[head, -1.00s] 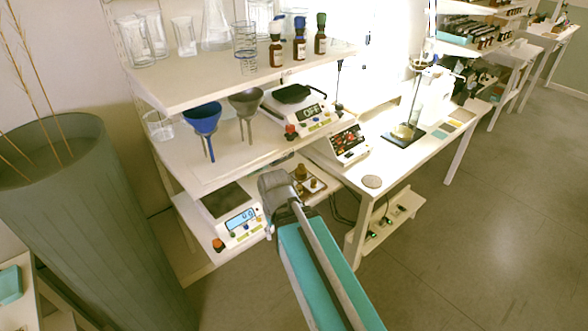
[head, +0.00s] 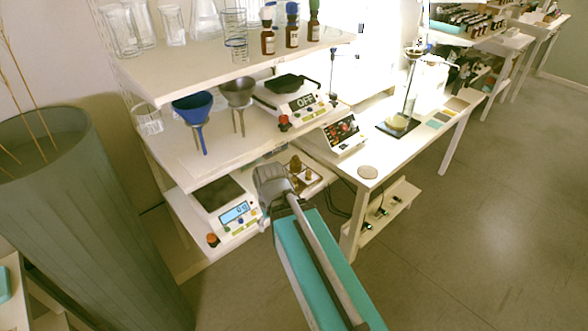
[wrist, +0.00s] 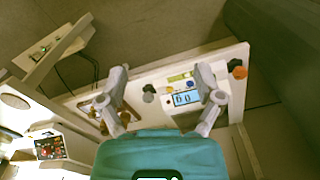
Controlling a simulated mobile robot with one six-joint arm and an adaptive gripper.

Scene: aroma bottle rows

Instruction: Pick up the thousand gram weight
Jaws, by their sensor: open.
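Brass weights stand in a brown tray on the lower shelf, right of the digital scale (head: 228,207) in the head view. The largest brass weight (head: 296,163) stands at the back of the tray and is probably the thousand gram one; no marking is readable. In the wrist view, brass weights (wrist: 98,112) show beside and partly behind the left finger. My gripper (wrist: 162,74) is open and empty, its fingers spread above the shelf, with the scale display (wrist: 184,98) seen near the right finger.
The middle shelf (head: 185,155) overhangs the lower one and holds a blue funnel (head: 192,108), a grey funnel (head: 237,92) and another scale (head: 297,100). A large grey-green planter (head: 70,200) stands at the left. The floor (head: 450,260) at the right is clear.

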